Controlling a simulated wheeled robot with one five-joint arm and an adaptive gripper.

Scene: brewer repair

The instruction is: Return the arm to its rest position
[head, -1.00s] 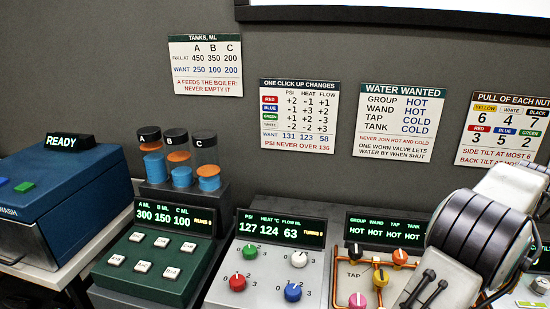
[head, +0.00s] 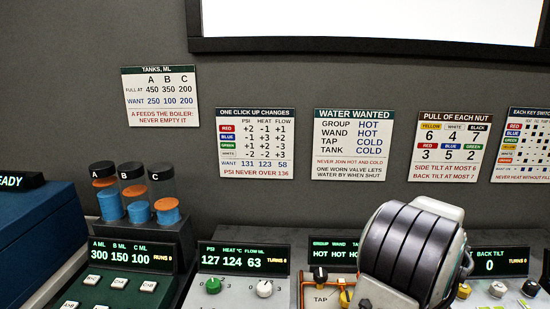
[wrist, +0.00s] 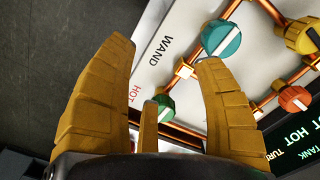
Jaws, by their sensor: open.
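Beyond the fingers is the white valve panel (wrist: 188,28), with copper pipes and coloured knobs. A teal knob (wrist: 221,39) lies just above the right fingertip, and a green knob (wrist: 163,106) shows between the fingers; I cannot tell the gap to either. In the head view my dark, white-ended arm link (head: 412,255) stands at lower right and covers part of the valve panel. My gripper is out of that view.
In the head view, a tank console (head: 131,284) reads 300, 150, 100. A knob console (head: 238,291) reads 127, 124, 63. A BACK TILT display (head: 498,262) reads 0. A blue machine (head: 38,225) stands at left. Instruction cards (head: 256,143) hang on the grey wall behind.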

